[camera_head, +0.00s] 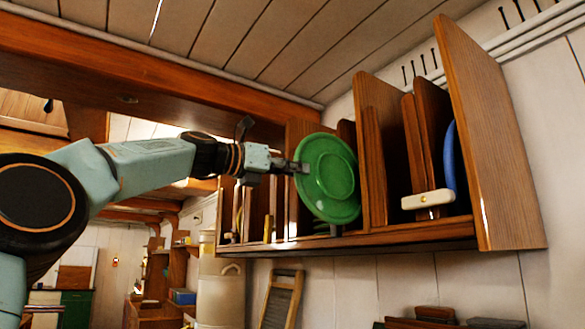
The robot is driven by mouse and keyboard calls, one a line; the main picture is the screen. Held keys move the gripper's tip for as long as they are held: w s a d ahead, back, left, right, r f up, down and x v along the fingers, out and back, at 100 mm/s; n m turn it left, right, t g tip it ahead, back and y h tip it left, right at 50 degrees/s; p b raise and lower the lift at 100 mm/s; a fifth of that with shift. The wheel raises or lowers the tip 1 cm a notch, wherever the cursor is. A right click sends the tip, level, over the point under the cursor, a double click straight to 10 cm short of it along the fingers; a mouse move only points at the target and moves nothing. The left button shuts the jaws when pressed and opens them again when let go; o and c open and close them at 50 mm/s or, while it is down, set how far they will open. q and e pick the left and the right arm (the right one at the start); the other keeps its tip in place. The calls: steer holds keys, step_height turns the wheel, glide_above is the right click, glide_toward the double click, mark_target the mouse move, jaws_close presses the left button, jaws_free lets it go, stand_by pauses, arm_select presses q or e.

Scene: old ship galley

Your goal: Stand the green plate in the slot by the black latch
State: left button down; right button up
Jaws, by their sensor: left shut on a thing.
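The green plate (328,178) is upright, its face turned toward me, at the front of the wooden wall rack (375,233). My left gripper (299,167) is shut on the plate's left edge. The plate overlaps a slot near the rack's middle; I cannot tell whether its lower edge is inside the slot or in front of it. I cannot make out a black latch; the plate hides part of the rack's front edge. A cream latch (428,199) shows at a right-hand slot, and a yellow one (267,229) further left. My right gripper is not in view.
A blue plate (450,160) stands in the rack's right slot. Tall wooden dividers (371,150) stand on both sides of the green plate. A washboard (281,298) and a cream canister (220,290) are below. A wooden beam (150,75) runs overhead.

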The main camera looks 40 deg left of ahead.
arm_select(q)
steer(key=p, duration=0.5)
glide_toward(347, 186)
steer(key=shift+w+a+r, duration=0.1)
steer(key=shift+w+r, duration=0.5)
steer(key=shift+w, duration=0.35)
steer(key=shift+w+a+r, duration=0.1)
steer(key=shift+w+r, duration=0.45)
steer(key=shift+w, duration=0.35)
steer(key=shift+p+x, duration=2.95)
steer(key=shift+x, duration=1.05)
steer(key=shift+w+d+f+b, duration=0.15)
steer(key=shift+f+b, duration=0.25)
steer(key=shift+f, duration=0.45)
steer(key=c, duration=1.4)
jaws_free()
steer(key=shift+o, duration=0.2)
